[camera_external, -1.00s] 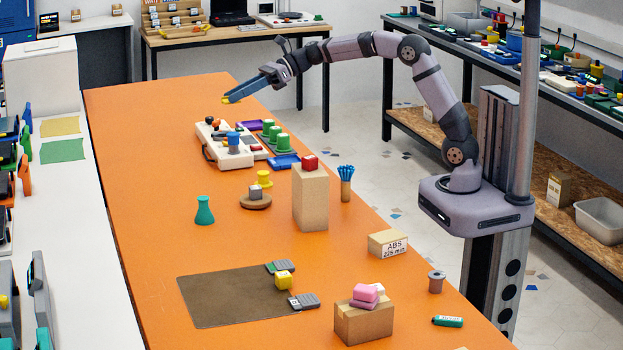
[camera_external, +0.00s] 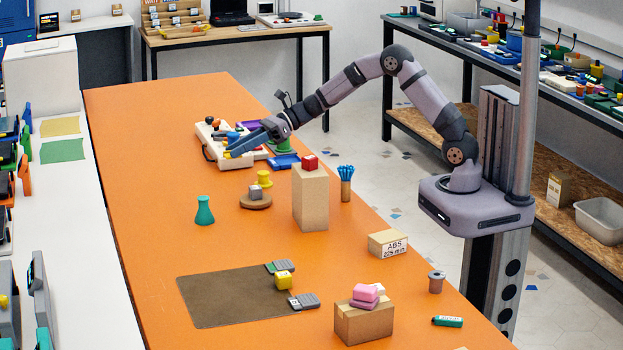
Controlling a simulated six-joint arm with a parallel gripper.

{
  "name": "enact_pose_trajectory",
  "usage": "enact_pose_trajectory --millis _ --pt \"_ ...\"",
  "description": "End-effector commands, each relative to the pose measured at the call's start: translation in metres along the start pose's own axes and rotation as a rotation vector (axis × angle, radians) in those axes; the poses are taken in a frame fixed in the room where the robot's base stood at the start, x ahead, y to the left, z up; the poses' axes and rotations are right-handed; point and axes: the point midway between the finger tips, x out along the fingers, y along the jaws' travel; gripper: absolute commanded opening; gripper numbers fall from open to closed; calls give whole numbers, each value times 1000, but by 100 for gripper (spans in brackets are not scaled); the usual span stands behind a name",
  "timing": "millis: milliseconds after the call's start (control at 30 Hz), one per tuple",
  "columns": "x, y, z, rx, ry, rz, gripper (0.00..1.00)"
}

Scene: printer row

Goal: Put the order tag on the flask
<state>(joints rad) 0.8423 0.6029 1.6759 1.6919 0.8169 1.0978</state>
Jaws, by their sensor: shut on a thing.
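The flask (camera_external: 204,211) is a teal, narrow-necked piece standing upright on the orange table, left of the middle. My gripper (camera_external: 229,153) has blue fingers and is low over the white panel, behind the flask in the picture and well apart from it. I cannot make out the order tag for certain in this view.
The white panel (camera_external: 211,150) has a blue cylinder (camera_external: 232,136) on it, close to my fingers. Table around the flask is clear.

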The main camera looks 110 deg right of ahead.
Motion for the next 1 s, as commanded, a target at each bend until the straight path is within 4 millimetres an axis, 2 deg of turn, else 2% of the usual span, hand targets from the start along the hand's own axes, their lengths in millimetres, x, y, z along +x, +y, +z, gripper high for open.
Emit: enact_pose_trajectory --millis 300,633,900,1000 --pt "18 -6 -44 3 3 1 12" --pt "23 -8 -55 2 2 1 12" --pt "34 -12 -82 3 2 1 12" --pt "35 -12 -85 1 0 1 12"
